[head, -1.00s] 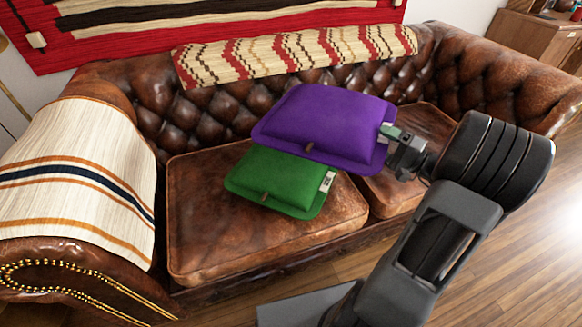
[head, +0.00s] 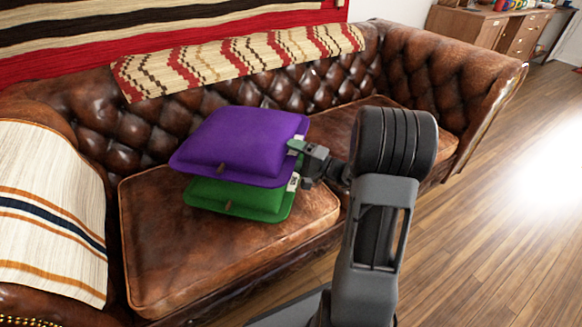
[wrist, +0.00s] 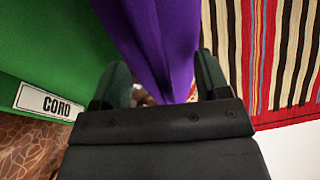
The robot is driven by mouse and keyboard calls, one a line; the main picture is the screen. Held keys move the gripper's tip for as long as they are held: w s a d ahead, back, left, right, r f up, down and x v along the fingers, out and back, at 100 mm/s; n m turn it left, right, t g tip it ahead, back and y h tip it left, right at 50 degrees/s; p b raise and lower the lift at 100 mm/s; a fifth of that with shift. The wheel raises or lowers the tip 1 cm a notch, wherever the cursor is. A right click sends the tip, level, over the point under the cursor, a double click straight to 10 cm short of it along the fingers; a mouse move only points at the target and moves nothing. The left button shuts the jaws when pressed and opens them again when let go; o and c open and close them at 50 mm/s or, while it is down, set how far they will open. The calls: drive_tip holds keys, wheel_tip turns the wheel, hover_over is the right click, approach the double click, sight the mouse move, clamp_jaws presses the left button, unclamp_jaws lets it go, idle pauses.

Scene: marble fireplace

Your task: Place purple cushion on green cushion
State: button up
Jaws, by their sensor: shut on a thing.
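The purple cushion (head: 243,143) is over the green cushion (head: 240,199) in the head view and hides most of its top. The green cushion lies on the left seat of the brown leather sofa. My gripper (head: 298,152) is shut on the right edge of the purple cushion. In the wrist view the purple cushion (wrist: 160,45) runs between the two fingers, and the green cushion (wrist: 50,45) with its white "CORD" label fills the left side. I cannot tell whether the two cushions touch.
The sofa seat (head: 150,240) is bare around the green cushion. A patterned throw (head: 240,60) hangs over the backrest and a striped cream blanket (head: 45,220) covers the left armrest. A wooden cabinet (head: 485,28) stands at the back right. Wooden floor is open at right.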

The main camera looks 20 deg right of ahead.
drive_tip(key=shift+a+f, duration=0.15)
drive_tip(key=shift+f, duration=0.05)
drive_tip(key=f+b, duration=0.1)
drive_tip(key=f, duration=0.1)
drive_tip(key=f+b, duration=0.1)
drive_tip(key=shift+w+a+f, duration=0.15)
drive_tip(key=shift+w+f, duration=0.05)
drive_tip(key=shift+f, duration=0.15)
drive_tip(key=shift+r, duration=0.1)
clamp_jaws()
drive_tip(key=o, duration=1.8)
unclamp_jaws()
drive_tip(key=shift+o, duration=0.2)
